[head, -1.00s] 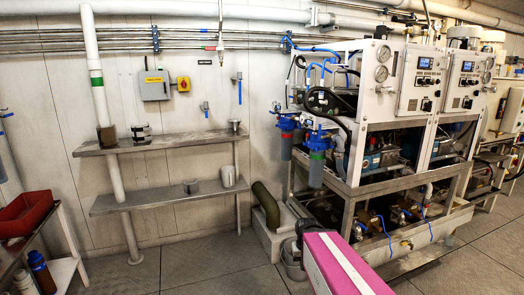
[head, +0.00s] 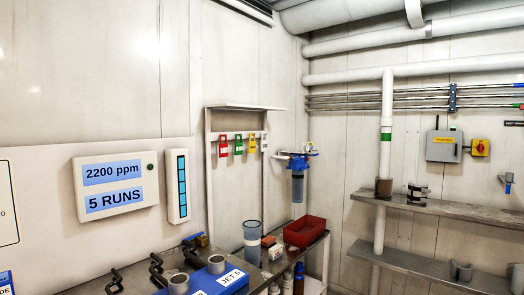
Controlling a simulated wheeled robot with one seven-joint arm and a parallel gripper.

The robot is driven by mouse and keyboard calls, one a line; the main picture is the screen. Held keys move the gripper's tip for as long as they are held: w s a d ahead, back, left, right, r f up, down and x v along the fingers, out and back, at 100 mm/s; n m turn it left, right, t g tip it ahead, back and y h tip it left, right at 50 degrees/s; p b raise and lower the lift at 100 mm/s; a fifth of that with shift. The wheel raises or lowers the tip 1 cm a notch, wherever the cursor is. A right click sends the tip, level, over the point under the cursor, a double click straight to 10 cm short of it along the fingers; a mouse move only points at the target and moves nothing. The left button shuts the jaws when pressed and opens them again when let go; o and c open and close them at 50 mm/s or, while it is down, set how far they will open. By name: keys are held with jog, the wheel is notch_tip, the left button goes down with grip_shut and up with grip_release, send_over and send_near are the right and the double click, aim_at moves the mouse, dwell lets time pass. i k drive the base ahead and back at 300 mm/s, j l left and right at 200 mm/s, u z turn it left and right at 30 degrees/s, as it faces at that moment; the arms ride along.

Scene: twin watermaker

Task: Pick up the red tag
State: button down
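A red tag (head: 223,145) hangs at the left of a short row on a white rack on the wall, in the head view. A green tag (head: 238,144) and a yellow tag (head: 252,143) hang to its right. The tags are small and how they are hung is hard to make out. My gripper is not in view.
Below the rack, a bench holds a clear cylinder (head: 252,242), a red bin (head: 304,231), a blue block (head: 222,280) and black handled valves. A blue filter housing (head: 297,178) hangs on the wall by the corner. Metal shelves (head: 445,222) stand at right.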

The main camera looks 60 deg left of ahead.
aim_at(223, 147)
jog(key=j+u, duration=0.1)
jog(key=u, duration=2.65)
jog(key=l, duration=0.1)
